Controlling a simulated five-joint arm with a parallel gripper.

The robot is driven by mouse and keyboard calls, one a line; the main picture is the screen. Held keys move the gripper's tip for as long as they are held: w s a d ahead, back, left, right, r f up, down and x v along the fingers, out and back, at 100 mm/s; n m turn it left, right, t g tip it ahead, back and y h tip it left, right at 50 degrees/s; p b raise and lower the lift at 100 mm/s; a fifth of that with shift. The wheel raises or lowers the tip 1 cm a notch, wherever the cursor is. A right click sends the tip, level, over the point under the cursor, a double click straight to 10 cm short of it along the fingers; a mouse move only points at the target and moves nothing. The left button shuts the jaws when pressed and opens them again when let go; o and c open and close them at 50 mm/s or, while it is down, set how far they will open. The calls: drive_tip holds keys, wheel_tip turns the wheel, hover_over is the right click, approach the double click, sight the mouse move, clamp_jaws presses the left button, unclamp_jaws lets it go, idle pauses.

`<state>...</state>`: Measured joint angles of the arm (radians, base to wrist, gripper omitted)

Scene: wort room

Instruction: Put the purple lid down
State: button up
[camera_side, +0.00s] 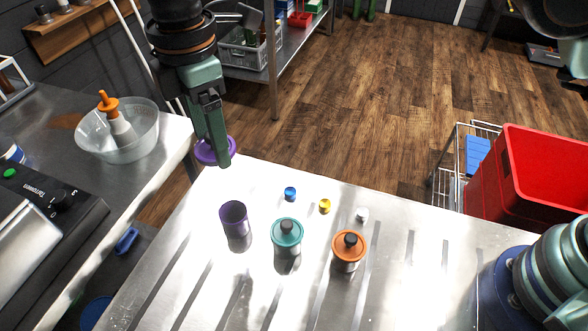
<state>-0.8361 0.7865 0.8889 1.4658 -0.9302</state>
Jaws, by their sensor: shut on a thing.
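My gripper (222,160) is at the upper left of the work table, shut on the purple lid (207,155). The lid is partly hidden behind the fingers and appears held above the table's far left corner. The purple canister (234,214) stands upright with its top open, below and slightly right of my gripper. A teal canister (286,236) with a teal lid and dark knob stands to its right. An orange-lidded canister (348,249) stands further right.
Blue (290,194), yellow (325,206) and white (362,214) small balls lie behind the canisters on the metal table (420,262). A glass bowl (118,128) with an orange-topped bottle sits on the left counter. A red bin (530,178) stands at right.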

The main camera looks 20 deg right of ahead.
sight(245, 185)
wheel_tip(245, 185, up, 4)
drive_tip(key=shift+f, duration=0.2)
drive_tip(key=shift+w+d+r, duration=0.1)
drive_tip(key=shift+w, duration=0.1)
drive_tip(key=w+d+f+n, duration=0.4)
drive_tip(key=w+d, duration=0.1)
drive_tip(key=w, duration=0.4)
drive_tip(key=shift+n, duration=0.3)
wheel_tip(245, 185, down, 20)
drive_tip(key=shift+s+f, duration=0.1)
drive_tip(key=shift+s, duration=0.05)
drive_tip(key=o, duration=1.3)
drive_tip(key=shift+f, duration=0.1)
drive_tip(key=shift+c, duration=0.2)
